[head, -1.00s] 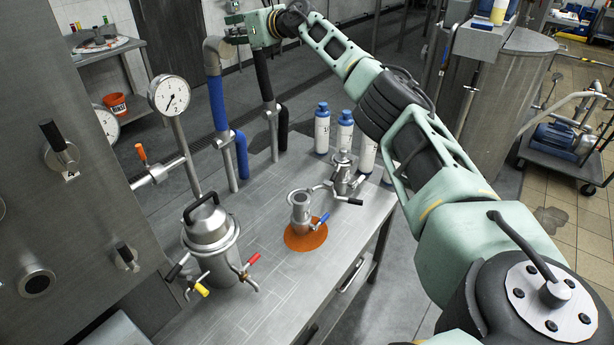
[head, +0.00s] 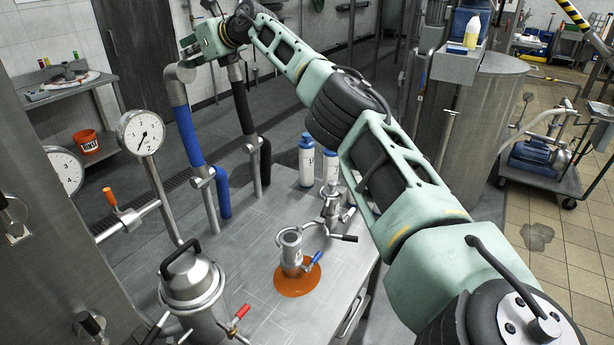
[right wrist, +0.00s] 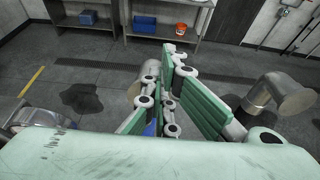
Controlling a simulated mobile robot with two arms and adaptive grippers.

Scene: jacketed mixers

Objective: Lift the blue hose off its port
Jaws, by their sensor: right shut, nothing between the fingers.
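The blue hose (head: 188,136) stands upright behind the steel bench, with a bare steel elbow (head: 173,80) at its top. A second blue length (head: 222,192) shows lower down, beside a steel valve fitting (head: 203,174). My right gripper (head: 188,62) is at the top of the blue hose, close to the elbow; whether it touches is unclear. In the right wrist view its green fingers (right wrist: 172,75) are shut and empty. A bit of blue (right wrist: 150,129) shows below them, between steel elbows at left (right wrist: 134,92) and right (right wrist: 283,95). My left gripper is out of view.
A black hose (head: 242,115) stands just right of the blue one. A pressure gauge (head: 140,131) is in front on the left. The bench (head: 240,262) carries a lidded vessel (head: 192,278), a small steel cup on an orange disc (head: 298,280), and blue-capped bottles (head: 306,160).

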